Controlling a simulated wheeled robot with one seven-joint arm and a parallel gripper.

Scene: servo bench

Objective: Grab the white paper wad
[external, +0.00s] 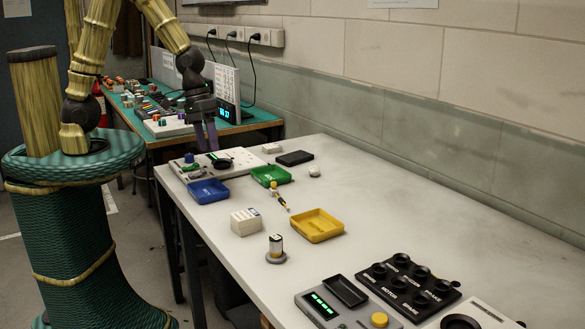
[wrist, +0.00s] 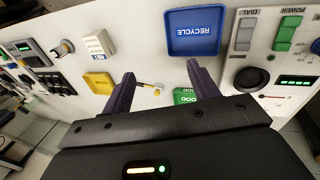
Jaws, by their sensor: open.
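A small, pale, rounded object (external: 315,170), which looks like the white paper wad, lies on the white bench near the black box. It is too small to make out its creases, and I cannot find it in the wrist view. My gripper (external: 206,137) hangs above the control panel, left of the wad and well apart from it. In the wrist view my gripper (wrist: 160,74) has its two dark purple fingers spread, with nothing held between them.
The green tray (external: 271,176) and black box (external: 295,158) stand near the wad. The right rear bench is clear.

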